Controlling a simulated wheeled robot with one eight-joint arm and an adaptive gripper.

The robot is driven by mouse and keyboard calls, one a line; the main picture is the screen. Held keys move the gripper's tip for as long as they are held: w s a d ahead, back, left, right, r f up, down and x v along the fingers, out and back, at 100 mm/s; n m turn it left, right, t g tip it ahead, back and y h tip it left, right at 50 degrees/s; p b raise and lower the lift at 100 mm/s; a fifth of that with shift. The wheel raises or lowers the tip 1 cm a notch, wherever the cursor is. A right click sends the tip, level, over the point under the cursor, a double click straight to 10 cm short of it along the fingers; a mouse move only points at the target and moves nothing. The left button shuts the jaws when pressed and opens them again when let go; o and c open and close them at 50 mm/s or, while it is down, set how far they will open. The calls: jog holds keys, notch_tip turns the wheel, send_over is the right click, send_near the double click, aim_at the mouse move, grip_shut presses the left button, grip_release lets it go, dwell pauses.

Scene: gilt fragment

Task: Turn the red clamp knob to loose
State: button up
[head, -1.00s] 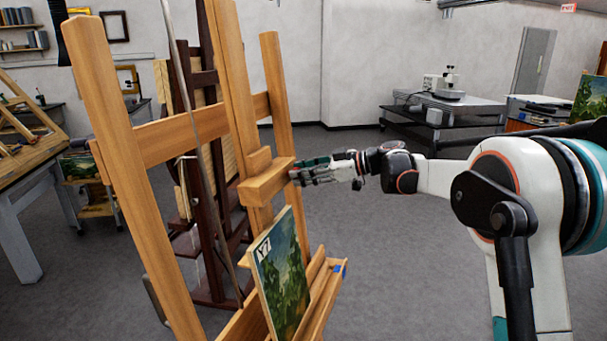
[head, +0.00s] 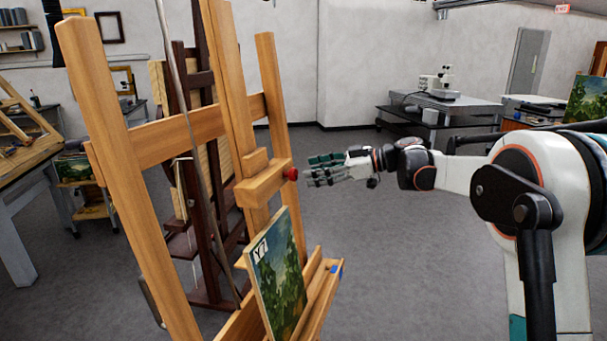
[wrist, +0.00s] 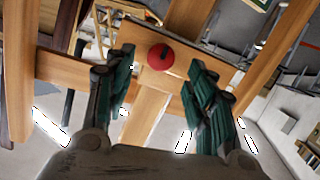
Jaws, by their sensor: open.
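The red clamp knob (head: 291,173) sits on the right end of the wooden clamp block (head: 262,187) on the easel's central mast. In the wrist view the round red knob (wrist: 161,57) shows on the wood, ahead of and between the two fingers. My gripper (head: 310,171) is just right of the knob in the head view, apart from it. In the wrist view my gripper (wrist: 160,80) has its green-padded fingers spread with nothing between them. Any mark showing the knob's turn is too small to tell.
A landscape painting (head: 277,270) labelled Y7 leans on the easel's lower ledge (head: 322,295). The easel's right post (head: 268,80) rises behind the clamp block. A dark easel (head: 203,295) stands behind. The floor right of the easel is clear below my arm.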

jog(key=v, duration=0.6)
jog(key=shift+d, duration=0.4)
jog(key=shift+s, duration=0.1)
jog(key=s+d+f+m+t+h+b, duration=0.1)
jog(key=s+f+m+h+b, duration=0.35)
jog(key=s, duration=0.65)
jog(key=s+d+f+m+h+b, duration=0.1)
jog(key=s+f+m+h+b, duration=0.35)
jog(key=s, duration=0.65)
jog(key=s+d+f+m+t+h+b, duration=0.1)
jog(key=s+d+f+m, duration=0.3)
jog(key=s+f, duration=0.5)
jog(key=s+d+f+m+t+h+b, duration=0.1)
jog(key=s+d+f+m+h+b, duration=0.2)
jog(key=s+f, duration=0.6)
jog(key=s+d+m+h, duration=0.1)
jog(key=d, duration=0.1)
jog(key=shift+s+d+f+t+b, duration=0.3)
jog(key=shift+d+f+t+b, duration=0.05)
jog(key=shift+d+t, duration=0.05)
